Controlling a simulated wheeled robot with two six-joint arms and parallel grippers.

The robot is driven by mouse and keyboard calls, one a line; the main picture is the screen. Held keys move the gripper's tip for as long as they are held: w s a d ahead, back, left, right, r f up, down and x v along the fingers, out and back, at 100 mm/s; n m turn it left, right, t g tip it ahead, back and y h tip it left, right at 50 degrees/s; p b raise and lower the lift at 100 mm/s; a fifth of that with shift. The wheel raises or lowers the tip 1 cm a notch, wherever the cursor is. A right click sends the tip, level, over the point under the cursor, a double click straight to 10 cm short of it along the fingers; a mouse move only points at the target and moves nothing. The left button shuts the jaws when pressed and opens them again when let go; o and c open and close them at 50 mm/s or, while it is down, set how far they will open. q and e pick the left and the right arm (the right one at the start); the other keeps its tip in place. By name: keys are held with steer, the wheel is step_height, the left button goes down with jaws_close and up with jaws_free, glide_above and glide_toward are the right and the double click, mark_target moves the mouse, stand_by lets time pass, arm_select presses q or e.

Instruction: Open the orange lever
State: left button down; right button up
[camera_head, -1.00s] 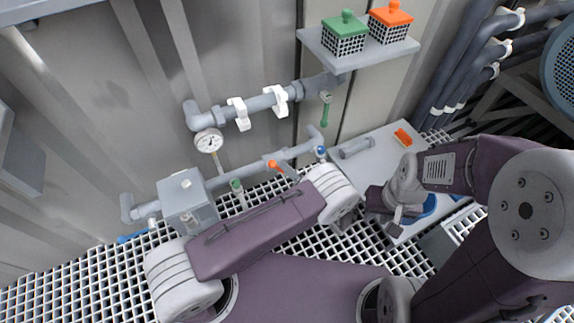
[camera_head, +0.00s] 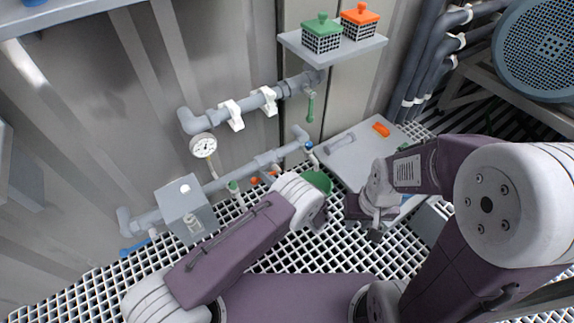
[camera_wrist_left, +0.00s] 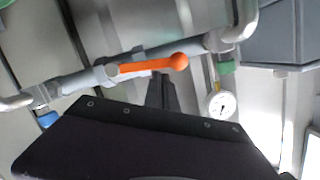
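The orange lever (camera_wrist_left: 150,65) shows in the left wrist view as a bar with a round knob at its right end. It lies nearly level on a grey pipe valve, just above my left gripper's dark body. In the head view small orange parts of the lever (camera_head: 256,180) show beside my left wrist, which hides some of that area. My left gripper (camera_wrist_left: 162,92) shows narrow dark parts just below the lever. I cannot tell whether they touch it or how far apart they are. My right gripper (camera_head: 375,232) hangs over the grating, apart from the pipes, its fingers unclear.
A gauge (camera_head: 203,145), a grey box (camera_head: 185,208) and a green-handled valve (camera_head: 233,187) are along the pipes. A shelf (camera_head: 350,55) holds a green-lidded and an orange-lidded basket. A green bowl (camera_head: 318,181) and an orange block (camera_head: 381,129) are near the grey table (camera_head: 355,160).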

arm_select(q)
steer(key=shift+s+a+f, duration=0.15)
steer(key=shift+a+f, duration=0.1)
steer(key=shift+f, duration=0.4)
stand_by(0.3)
